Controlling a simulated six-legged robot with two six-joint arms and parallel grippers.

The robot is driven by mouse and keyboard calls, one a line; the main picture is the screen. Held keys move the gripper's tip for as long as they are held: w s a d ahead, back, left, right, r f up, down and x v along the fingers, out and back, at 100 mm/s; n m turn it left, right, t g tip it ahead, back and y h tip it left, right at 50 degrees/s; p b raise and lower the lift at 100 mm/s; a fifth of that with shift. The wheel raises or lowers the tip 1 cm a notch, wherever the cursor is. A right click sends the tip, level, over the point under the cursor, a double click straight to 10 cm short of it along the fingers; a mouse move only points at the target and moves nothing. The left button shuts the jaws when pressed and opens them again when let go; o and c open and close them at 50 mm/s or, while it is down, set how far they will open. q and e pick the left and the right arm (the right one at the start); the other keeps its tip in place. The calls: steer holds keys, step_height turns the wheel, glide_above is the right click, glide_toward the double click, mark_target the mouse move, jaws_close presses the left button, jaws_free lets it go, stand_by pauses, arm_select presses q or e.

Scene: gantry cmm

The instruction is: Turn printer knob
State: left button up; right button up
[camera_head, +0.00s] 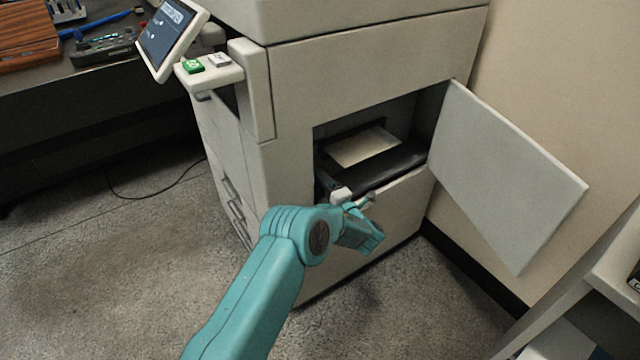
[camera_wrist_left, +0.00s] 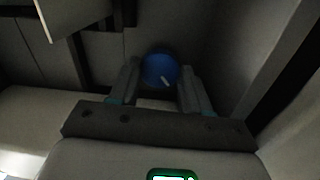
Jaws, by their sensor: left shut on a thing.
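The printer (camera_head: 375,70) is a large pale grey machine. Its side door (camera_head: 505,175) stands wide open to the right. The blue round printer knob (camera_wrist_left: 159,70) has a white pointer mark slanting to the lower right in the left wrist view. My left gripper (camera_wrist_left: 161,78) is shut on the knob, one finger on each side of it. In the head view my left gripper (camera_head: 354,198) reaches the lower left of the printer's opening, and the knob cannot be made out clearly there. My right gripper is not in view.
A sheet of paper (camera_head: 362,147) lies inside the opening above a dark tray (camera_head: 390,170). The printer's screen (camera_head: 168,38) and green button (camera_head: 193,66) are at upper left. A cable (camera_head: 155,192) lies on the floor. A white shelf (camera_head: 615,265) stands at right.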

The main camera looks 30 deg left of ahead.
arm_select(q)
steer(key=o, duration=1.1)
steer(key=shift+c, duration=0.2)
steer(key=r+p+v, duration=0.1)
steer(key=p+v, duration=0.2)
steer(key=v, duration=1.3)
steer(key=shift+s+f, duration=0.15)
steer(key=shift+f, duration=0.35)
steer(key=shift+d, duration=0.15)
